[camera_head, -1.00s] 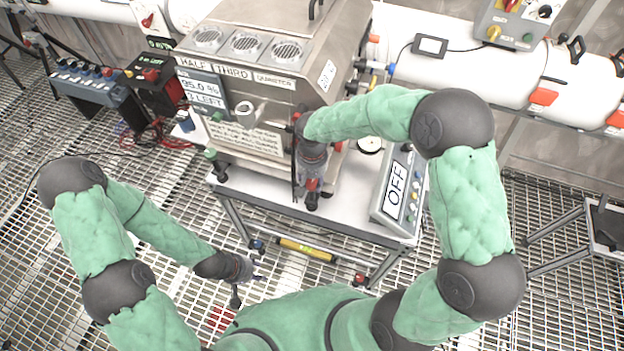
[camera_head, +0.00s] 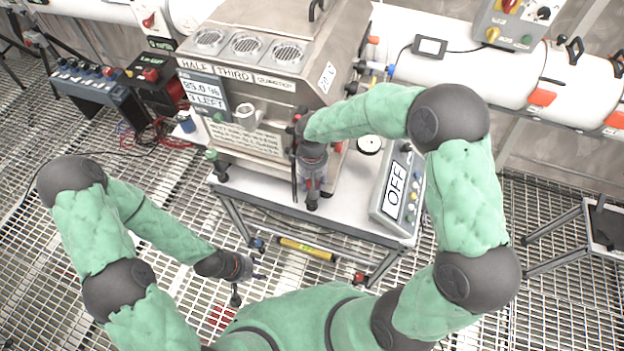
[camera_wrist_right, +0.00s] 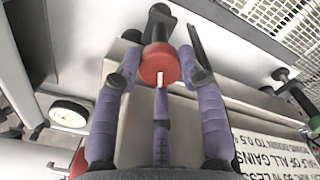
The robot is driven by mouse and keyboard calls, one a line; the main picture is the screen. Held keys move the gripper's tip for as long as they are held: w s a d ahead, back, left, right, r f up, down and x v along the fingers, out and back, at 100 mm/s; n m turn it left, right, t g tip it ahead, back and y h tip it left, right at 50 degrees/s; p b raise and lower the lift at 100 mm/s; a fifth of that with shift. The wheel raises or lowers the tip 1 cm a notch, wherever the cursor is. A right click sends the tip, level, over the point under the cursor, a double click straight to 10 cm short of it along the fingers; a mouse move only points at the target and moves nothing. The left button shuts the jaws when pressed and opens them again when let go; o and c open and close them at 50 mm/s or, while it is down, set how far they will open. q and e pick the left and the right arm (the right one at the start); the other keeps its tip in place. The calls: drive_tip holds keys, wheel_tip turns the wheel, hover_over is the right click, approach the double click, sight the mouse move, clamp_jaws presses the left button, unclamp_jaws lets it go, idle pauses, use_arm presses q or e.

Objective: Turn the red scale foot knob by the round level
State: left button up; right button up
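A red foot knob (camera_wrist_right: 160,64) with a black end sits between the purple fingers of my right gripper (camera_wrist_right: 160,62). The fingertips appear to touch its two sides. In the head view my right gripper (camera_head: 312,192) is at the front right corner of the steel scale box (camera_head: 255,95), and its fingers mostly hide the knob. The round level (camera_head: 369,145) lies on the table right of the box; a white dial also shows in the right wrist view (camera_wrist_right: 69,113), with another red part (camera_wrist_right: 78,160) near it. My left gripper (camera_head: 248,283) is empty, fingers apart, low before the table.
A sloped panel reading OFF (camera_head: 394,190) stands right of my right gripper on the white table (camera_head: 265,191). A display (camera_head: 205,95) is on the box's left front. A green knob (camera_head: 211,155) is at its left corner. Open grating lies left.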

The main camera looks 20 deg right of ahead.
drive_tip(key=shift+o, duration=0.4)
drive_tip(key=shift+r, duration=0.55)
wheel_tip(320, 180, up, 11)
drive_tip(key=shift+s+f, duration=0.1)
idle(0.4)
